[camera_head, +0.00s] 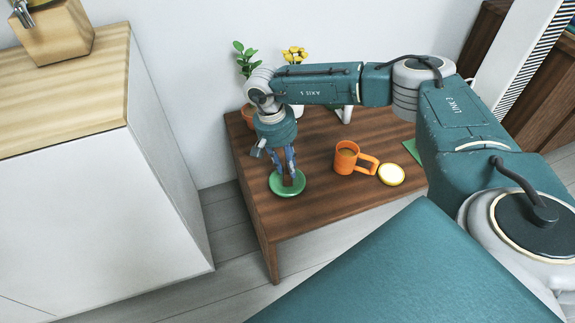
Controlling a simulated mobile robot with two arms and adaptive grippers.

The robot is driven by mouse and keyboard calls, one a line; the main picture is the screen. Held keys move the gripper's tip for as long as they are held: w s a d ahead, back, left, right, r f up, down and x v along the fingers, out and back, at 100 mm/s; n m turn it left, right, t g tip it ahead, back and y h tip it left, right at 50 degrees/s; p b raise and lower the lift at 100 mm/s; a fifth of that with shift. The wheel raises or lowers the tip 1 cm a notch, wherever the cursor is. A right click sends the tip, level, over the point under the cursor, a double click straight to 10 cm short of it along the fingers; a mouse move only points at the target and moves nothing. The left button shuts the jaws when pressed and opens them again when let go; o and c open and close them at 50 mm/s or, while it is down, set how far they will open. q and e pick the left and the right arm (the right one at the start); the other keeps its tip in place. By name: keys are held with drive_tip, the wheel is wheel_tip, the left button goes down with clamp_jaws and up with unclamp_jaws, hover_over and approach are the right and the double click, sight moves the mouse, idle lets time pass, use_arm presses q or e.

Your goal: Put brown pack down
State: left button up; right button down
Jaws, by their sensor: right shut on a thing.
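My right gripper (287,168) points down over the left part of a dark wooden table (318,196). It is shut on a small brown pack (287,177), which is partly hidden by the fingers. The pack is at a round green dish (301,189) near the table's left front. I cannot tell whether the pack touches the dish or hangs just above it. My left gripper does not show.
Potted plants (244,58) are at the back, behind my arm. A white cabinet (80,190) with a wooden top stands left of the table.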

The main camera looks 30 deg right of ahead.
drive_tip(key=shift+f, duration=0.1)
drive_tip(key=c, duration=1.4)
unclamp_jaws()
drive_tip(key=shift+w+a+r, duration=0.1)
drive_tip(key=shift+r, duration=0.3)
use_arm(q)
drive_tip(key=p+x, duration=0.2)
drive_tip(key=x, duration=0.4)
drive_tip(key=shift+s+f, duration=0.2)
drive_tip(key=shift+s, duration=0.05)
use_arm(e)
drive_tip(key=r, duration=0.3)
drive_tip(key=w+a+r, duration=0.1)
drive_tip(key=r, duration=0.7)
drive_tip(key=shift+w+a, duration=0.15)
drive_tip(key=shift+a, duration=0.2)
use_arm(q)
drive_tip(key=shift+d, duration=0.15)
